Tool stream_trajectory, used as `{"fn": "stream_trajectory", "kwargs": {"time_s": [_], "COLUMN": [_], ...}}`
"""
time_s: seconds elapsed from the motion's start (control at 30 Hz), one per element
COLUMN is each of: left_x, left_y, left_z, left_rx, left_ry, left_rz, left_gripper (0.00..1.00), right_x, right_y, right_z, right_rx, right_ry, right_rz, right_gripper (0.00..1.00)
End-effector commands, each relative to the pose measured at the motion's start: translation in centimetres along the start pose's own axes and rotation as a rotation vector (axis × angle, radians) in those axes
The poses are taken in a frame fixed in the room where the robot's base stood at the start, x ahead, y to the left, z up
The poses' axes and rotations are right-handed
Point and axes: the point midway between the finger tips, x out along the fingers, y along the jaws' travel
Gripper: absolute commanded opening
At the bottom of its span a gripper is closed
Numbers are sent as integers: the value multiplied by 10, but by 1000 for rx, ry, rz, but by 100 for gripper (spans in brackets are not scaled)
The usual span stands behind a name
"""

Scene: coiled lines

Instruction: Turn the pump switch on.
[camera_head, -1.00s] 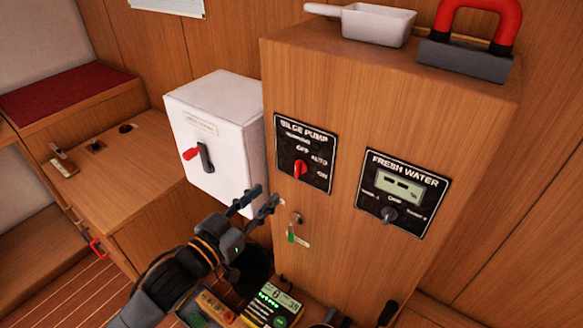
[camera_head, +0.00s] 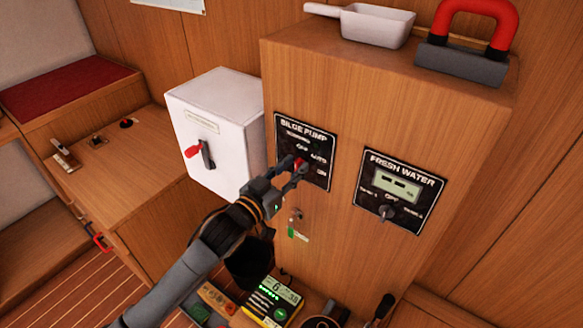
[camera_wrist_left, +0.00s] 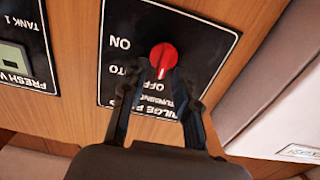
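The bilge pump panel (camera_head: 319,180) is a black plate on the wooden cabinet, with OFF, AUTO and ON labels. Its red round switch (camera_head: 299,162) is partly covered by my fingers in the head view. In the left wrist view the panel appears upside down, and the white mark on the red switch (camera_wrist_left: 163,57) points toward OFF. My left gripper (camera_head: 293,172) is at the panel, fingers apart. In the wrist view its two fingertips (camera_wrist_left: 162,78) lie to either side of the switch's lower part; contact is unclear. My right gripper is not in view.
A fresh water panel (camera_head: 401,191) is to the right. A white box (camera_head: 215,130) with a red-handled lever stands left of the cabinet. A key with a green tag (camera_head: 293,233) hangs below the pump panel. A yellow-black meter (camera_head: 272,301) is lower down.

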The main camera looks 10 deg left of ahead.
Motion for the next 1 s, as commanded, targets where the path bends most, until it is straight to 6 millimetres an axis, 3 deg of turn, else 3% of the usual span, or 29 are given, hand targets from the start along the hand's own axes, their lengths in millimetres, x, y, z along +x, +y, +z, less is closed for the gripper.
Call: {"fn": "stream_trajectory", "kwargs": {"time_s": [0.03,0.1,0.13,0.57,1.0], "left_x": [0,0,0,0,0], "left_y": [0,0,0,0,5], "left_z": [0,0,0,0,0], "left_rx": [0,0,0,43,365], "left_ry": [0,0,0,-1,-2], "left_rz": [0,0,0,0,0], "left_gripper": [16,2,0,0,0], "right_x": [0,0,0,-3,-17], "right_y": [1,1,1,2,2], "right_z": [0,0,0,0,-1], "right_rx": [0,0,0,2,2], "right_ry": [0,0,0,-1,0], "right_rz": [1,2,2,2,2], "right_gripper": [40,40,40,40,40]}}
